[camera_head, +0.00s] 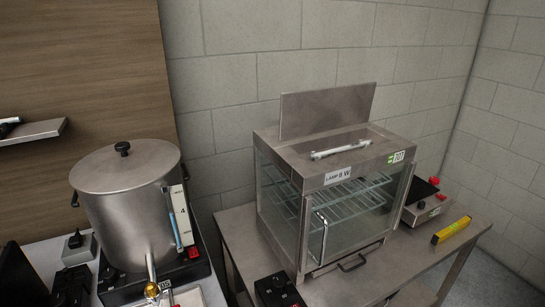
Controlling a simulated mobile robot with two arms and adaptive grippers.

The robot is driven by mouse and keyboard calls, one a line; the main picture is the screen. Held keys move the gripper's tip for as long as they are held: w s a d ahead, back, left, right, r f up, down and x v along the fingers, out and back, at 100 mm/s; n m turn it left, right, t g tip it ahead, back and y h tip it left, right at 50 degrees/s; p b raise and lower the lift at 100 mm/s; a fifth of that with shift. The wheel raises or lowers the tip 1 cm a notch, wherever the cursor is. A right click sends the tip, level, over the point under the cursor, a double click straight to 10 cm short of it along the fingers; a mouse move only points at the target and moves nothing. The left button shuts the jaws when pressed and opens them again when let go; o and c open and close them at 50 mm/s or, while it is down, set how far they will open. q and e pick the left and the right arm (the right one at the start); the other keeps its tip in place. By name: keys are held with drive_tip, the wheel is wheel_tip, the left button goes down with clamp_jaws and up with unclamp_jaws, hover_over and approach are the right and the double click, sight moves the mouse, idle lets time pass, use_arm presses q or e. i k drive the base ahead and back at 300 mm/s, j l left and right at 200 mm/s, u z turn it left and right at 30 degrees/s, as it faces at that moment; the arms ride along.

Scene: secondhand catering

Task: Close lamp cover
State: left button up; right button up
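A metal display cabinet with glass sides stands on a metal table. Its lamp cover (328,110), a flat grey metal panel, stands upright at the back of the cabinet's top. In front of it, a pale lamp tube (341,149) lies exposed on the top of the cabinet (290,150). A label reading "LAMP 8 W" (338,176) is on the upper front edge. I make out neither of my grippers in this view.
A large steel urn (130,205) with a tap stands at left. A small appliance with red knobs (425,203) and a yellow level (451,230) are on the table (335,290) at right. A black box (277,291) sits at the front. A block wall is close behind.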

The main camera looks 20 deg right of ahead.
sight(309, 111)
drive_tip(key=l+u, duration=0.1)
drive_tip(key=l, duration=1.45)
drive_tip(key=k, duration=0.05)
